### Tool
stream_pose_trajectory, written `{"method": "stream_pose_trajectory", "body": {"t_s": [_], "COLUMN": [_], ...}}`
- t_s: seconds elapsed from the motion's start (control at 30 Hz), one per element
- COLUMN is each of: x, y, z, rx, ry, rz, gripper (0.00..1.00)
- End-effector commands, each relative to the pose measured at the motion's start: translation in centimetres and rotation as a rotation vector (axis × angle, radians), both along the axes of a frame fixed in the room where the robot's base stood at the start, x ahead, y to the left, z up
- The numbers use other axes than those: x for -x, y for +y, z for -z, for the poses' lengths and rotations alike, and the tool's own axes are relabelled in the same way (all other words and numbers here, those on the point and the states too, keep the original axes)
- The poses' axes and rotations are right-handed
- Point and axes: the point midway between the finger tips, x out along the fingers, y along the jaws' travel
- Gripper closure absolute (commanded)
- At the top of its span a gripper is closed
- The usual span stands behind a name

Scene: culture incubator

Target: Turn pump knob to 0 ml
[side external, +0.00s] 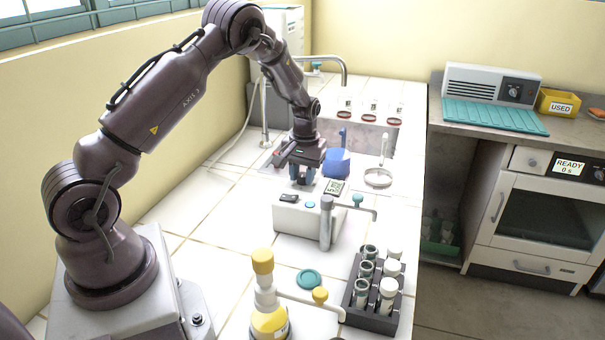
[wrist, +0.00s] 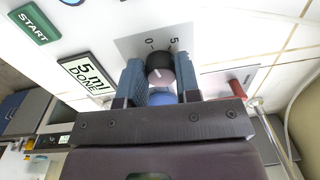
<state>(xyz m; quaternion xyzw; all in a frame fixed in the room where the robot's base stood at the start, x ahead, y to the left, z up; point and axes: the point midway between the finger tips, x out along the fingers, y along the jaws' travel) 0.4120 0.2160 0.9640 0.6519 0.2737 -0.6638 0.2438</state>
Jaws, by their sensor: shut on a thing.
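The pump (side external: 297,218) is a white box on the tiled bench in the side view. My gripper (side external: 302,178) points down at its back edge. In the wrist view, the two blue finger pads of my gripper (wrist: 160,82) are closed on either side of the dark pump knob (wrist: 160,62). The knob has a paler face with a light line; exactly which mark it points to is hard to tell. The marks 0 and 5 stand on the grey plate (wrist: 128,46) beside the knob. The pump display (wrist: 84,76) reads "5 ml DONE".
A green START button (wrist: 34,24) lies near the display. A tube rack (side external: 350,318), a yellow-capped bottle (side external: 265,300) and a teal lid (side external: 309,279) stand nearer. A blue item (side external: 337,163) is close behind my gripper.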

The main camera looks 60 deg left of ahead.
Motion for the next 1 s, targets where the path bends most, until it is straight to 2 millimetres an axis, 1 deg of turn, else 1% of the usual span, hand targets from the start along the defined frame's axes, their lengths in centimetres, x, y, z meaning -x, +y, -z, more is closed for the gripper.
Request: {"method": "stream_pose_trajectory", "body": {"t_s": [0.27, 0.3, 0.37, 0.4, 0.67, 0.77, 0.87, 0.97, 1.0], "x": [0.0, 0.0, 0.0, 0.0, 0.0, 0.0, -0.1, -0.2, -0.3], "y": [0.0, 0.0, 0.0, 0.0, 0.0, 0.0, 0.0, -0.1, -0.1], "z": [-0.1, -0.1, -0.1, -0.1, 0.0, -0.4, -1.7, -3.6, -4.6], "rx": [0.001, 0.001, 0.001, 0.001, 0.001, 0.0, -0.001, -0.001, -0.001], "ry": [0.0, 0.0, 0.0, 0.0, -0.001, -0.001, -0.004, -0.006, -0.007], "rz": [-0.004, -0.004, -0.004, -0.003, -0.002, -0.001, -0.001, -0.002, -0.002], "gripper": [0.93, 0.67, 0.53, 0.44, 0.44, 0.44, 0.44, 0.44, 0.44]}}
